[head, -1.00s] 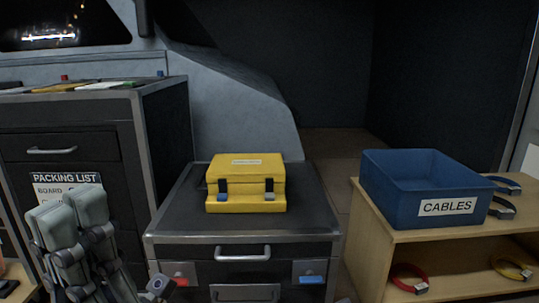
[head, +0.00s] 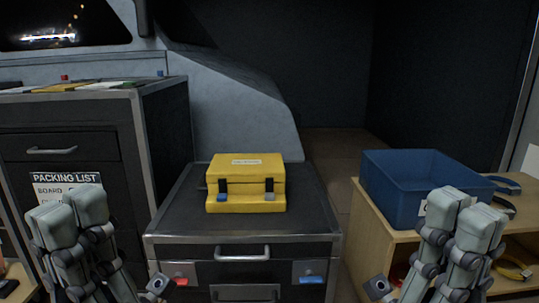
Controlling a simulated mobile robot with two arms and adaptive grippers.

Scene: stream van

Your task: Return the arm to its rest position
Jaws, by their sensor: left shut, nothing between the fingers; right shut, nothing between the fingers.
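My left gripper (head: 68,215) is at the lower left, in front of the dark cabinet with the packing list. Its grey fingers point up, shut and empty. My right gripper (head: 456,215) is at the lower right, its fingers also pointing up, shut and empty. It stands in front of the blue bin and hides most of the bin's label.
A yellow case (head: 245,183) with two latches sits closed on a dark drawer cabinet (head: 285,222) in the middle. A blue bin (head: 385,190) stands on a wooden shelf (head: 366,235) at right, with cable loops beside and below it. A packing list (head: 66,178) hangs at left.

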